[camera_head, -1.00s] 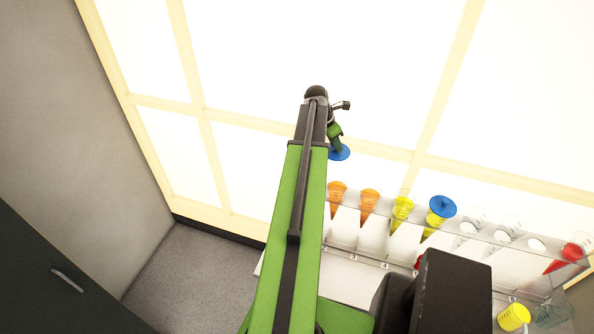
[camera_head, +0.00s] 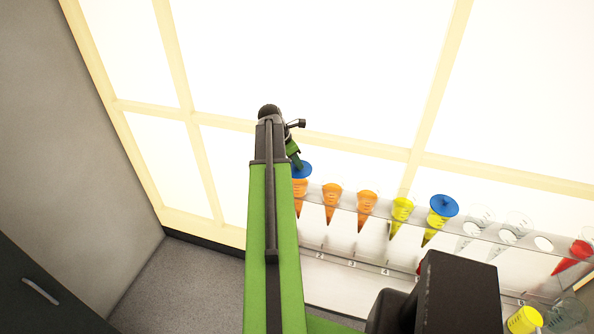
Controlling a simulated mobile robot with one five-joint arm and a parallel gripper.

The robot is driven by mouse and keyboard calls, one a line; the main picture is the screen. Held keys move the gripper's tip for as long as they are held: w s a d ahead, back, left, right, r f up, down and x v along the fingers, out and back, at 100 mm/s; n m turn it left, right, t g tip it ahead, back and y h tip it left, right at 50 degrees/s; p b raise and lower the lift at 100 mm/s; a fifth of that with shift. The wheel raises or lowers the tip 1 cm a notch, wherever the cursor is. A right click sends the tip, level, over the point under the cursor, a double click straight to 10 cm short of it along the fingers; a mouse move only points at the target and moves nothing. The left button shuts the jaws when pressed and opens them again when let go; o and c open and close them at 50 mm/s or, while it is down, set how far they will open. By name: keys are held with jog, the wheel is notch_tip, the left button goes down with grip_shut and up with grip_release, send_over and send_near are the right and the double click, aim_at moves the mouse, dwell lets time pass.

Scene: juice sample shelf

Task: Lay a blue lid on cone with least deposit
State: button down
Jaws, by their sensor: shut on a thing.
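My gripper (camera_head: 294,152) is shut on a blue lid (camera_head: 303,171) at the end of my green arm. The lid appears over the mouth of the leftmost orange cone (camera_head: 300,187); I cannot tell whether it touches the rim. Two more orange cones (camera_head: 332,196) (camera_head: 367,203) and a yellow cone (camera_head: 401,209) stand uncovered to its right in the shelf. Another yellow cone (camera_head: 435,224) carries a second blue lid (camera_head: 444,205). Deposits in the cone tips are too small to compare. My arm partly hides the leftmost cone.
The clear shelf (camera_head: 460,231) also holds clear cones (camera_head: 478,219) (camera_head: 515,226) and a red cone (camera_head: 578,256) at right. A yellow container (camera_head: 523,321) and a clear one (camera_head: 566,314) stand lower right. A bright panelled wall (camera_head: 330,60) is behind.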

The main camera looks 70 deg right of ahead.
notch_tip(320, 180, down, 3)
jog(key=shift+f+b, duration=0.15)
jog(key=shift+b, duration=0.8)
jog(key=shift+r, duration=0.25)
jog(key=shift+f, duration=0.25)
jog(key=c, duration=1.2)
grip_release()
jog(key=shift+r, duration=0.1)
jog(key=shift+c, duration=0.2)
jog(key=shift+r, duration=0.1)
jog(key=shift+r+p, duration=0.2)
jog(key=shift+p, duration=0.2)
jog(key=p+v, duration=1.1)
jog(key=shift+a+r, duration=0.2)
jog(key=shift+r, duration=0.15)
